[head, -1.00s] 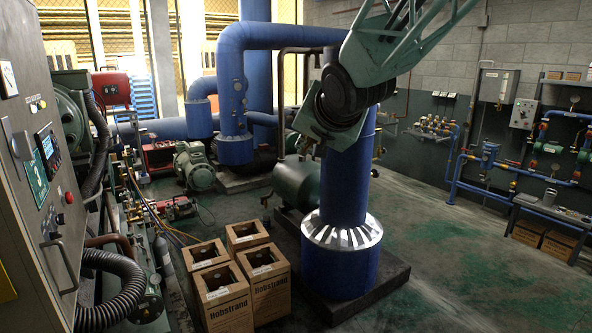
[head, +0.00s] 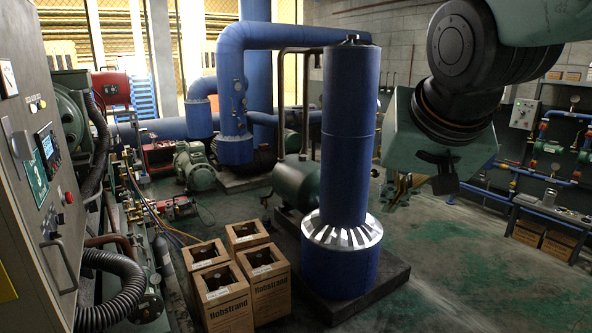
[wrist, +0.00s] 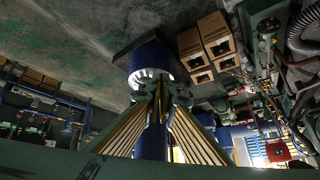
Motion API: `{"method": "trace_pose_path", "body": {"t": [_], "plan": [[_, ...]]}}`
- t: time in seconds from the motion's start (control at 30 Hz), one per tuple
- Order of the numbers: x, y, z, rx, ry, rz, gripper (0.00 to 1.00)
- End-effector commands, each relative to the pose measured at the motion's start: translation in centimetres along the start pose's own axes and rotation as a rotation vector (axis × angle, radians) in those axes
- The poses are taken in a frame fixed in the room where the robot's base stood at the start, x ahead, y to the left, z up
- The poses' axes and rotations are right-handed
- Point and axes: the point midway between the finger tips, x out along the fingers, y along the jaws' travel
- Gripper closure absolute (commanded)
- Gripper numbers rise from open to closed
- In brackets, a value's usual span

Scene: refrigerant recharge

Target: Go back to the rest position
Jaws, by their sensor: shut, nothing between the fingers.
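My arm comes in from the upper right of the head view, with its dark round joint and green wrist block to the right of the tall blue column (head: 349,150). My gripper (head: 398,192) hangs below the wrist block, partly hidden by it, in the air and apart from the column. In the wrist view its yellow-ribbed fingers (wrist: 160,84) come together at the tips, shut with nothing between them. The blue column (wrist: 151,58) shows behind the fingers there, and they hide part of it.
Several cardboard boxes (head: 226,297) stand on the floor left of the column. A grey control cabinet (head: 40,170) fills the left edge. Blue pipework and a bench (head: 552,212) line the right wall. The green-stained floor (head: 480,275) at the lower right is clear.

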Motion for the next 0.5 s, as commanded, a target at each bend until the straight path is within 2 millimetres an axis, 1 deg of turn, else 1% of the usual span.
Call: {"method": "trace_pose_path", "body": {"t": [0.03,0.2,0.37,0.5], "plan": [[-0.8,0.7,1.1,-0.007,-0.013,0.007,1.0],[-2.8,2.9,5.2,-0.04,-0.07,0.03,1.0],[-4.8,4.5,9.2,-0.074,-0.124,0.042,1.0],[-6.4,5.8,12.8,-0.102,-0.173,0.048,1.0]]}}
